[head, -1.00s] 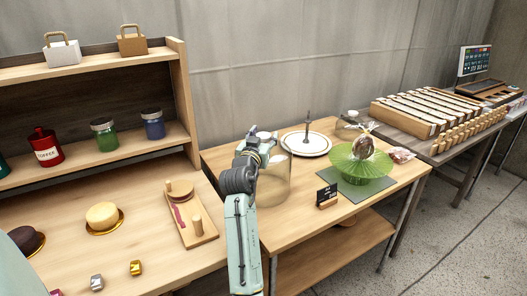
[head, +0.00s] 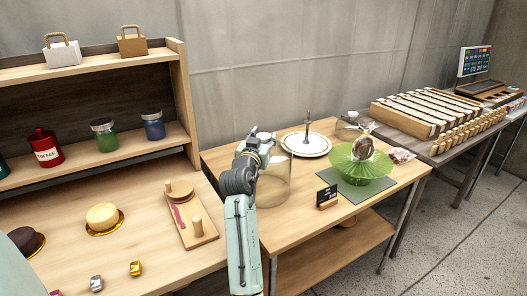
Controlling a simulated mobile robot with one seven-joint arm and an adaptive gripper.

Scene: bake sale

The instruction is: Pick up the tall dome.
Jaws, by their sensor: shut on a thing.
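The tall dome (head: 276,182) is a clear, upright glass cover at the left end of the right-hand wooden table. My pale green arm reaches up in front of it and hides its left part. My gripper (head: 265,141) is at the top of the dome, shut on it. The fingertips and the exact grip point are small and partly hidden by my wrist. I cannot tell whether the dome's base touches the table.
A white cake stand plate (head: 306,145) with a dark upright rod is close behind the dome. A small black sign (head: 327,196) and a green pleated bowl (head: 362,167) stand to its right. Wooden shelving (head: 184,105) rises on the left.

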